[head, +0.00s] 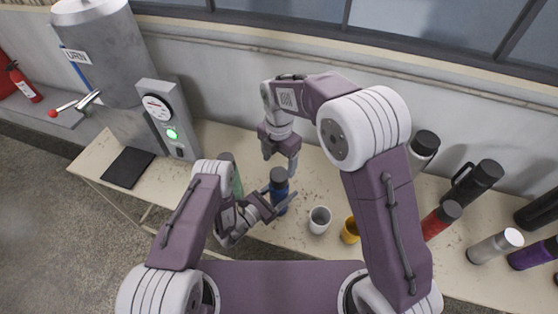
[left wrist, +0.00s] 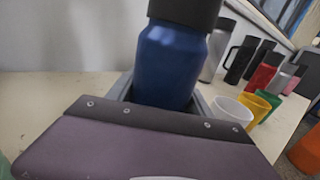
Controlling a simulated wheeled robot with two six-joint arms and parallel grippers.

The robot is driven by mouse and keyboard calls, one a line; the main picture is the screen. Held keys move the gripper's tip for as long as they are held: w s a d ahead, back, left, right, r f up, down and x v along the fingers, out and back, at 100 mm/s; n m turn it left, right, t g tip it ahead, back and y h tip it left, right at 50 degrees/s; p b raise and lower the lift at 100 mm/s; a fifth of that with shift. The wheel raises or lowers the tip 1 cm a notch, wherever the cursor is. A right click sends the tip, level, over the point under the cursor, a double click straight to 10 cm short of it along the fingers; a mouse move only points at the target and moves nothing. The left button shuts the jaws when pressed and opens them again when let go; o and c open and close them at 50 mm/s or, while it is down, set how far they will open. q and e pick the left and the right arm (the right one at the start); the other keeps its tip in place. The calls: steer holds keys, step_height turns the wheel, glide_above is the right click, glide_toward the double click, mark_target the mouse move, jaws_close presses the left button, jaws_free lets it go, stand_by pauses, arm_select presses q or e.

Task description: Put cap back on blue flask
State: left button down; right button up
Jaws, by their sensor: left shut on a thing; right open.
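The blue flask (head: 280,196) stands upright on the bench, just in front of my left arm. My left gripper (head: 279,206) is shut around its body. The flask also fills the middle of the left wrist view (left wrist: 168,65). A black cap (head: 278,175) sits on top of the flask, and its lower part shows in the left wrist view (left wrist: 185,10). I cannot tell whether it is screwed tight. My right gripper (head: 280,162) is open and points down just above and behind the cap, apart from it.
A white cup (head: 319,220) and a yellow cup (head: 350,231) stand right of the flask. A green flask (head: 237,184) is partly hidden behind my left arm. Several other flasks, including a red one (head: 441,219), stand at right. The urn (head: 98,50) is at left.

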mark_target(279, 174)
step_height(279, 174, down, 8)
steer(key=shift+f, duration=0.1)
stand_by(0.5)
